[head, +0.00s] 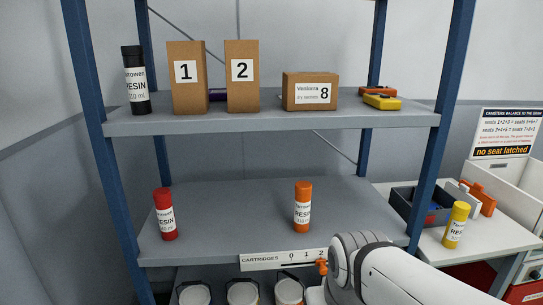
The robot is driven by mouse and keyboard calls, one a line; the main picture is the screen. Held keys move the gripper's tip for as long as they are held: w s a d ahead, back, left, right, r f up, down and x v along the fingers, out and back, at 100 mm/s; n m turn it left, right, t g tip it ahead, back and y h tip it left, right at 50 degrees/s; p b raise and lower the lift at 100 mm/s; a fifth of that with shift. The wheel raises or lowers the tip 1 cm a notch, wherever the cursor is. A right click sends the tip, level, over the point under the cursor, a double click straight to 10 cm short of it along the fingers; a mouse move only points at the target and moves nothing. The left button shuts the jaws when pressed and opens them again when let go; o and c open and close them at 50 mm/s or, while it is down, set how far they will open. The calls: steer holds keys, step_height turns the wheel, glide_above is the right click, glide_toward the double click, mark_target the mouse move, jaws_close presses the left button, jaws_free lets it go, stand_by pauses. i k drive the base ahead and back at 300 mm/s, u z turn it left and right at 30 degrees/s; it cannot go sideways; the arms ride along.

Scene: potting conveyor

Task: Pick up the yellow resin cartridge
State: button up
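The yellow resin cartridge (456,226) stands at the right of the head view, on a pale bench beside the shelf unit. It has a white label and appears slightly tilted in the picture. A white link of my arm shows at the bottom, left of and nearer than the cartridge. My gripper is not in view. A red resin cartridge (165,214) and an orange one (303,206) stand on the middle shelf (235,205). A black one (135,81) stands on the upper shelf (270,121).
A dark bin (413,209) and orange and white clamp-like items (478,197) sit beside and behind the yellow cartridge. A blue shelf post (440,125) stands to its left. White containers (243,293) stand below. Cardboard boxes (188,100) occupy the upper shelf.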

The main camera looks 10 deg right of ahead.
mark_target(460, 212)
steer(key=z, duration=1.35)
steer(key=k, duration=0.6)
steer(key=u, duration=0.2)
steer(key=i, duration=1.6)
steer(key=z, duration=0.75)
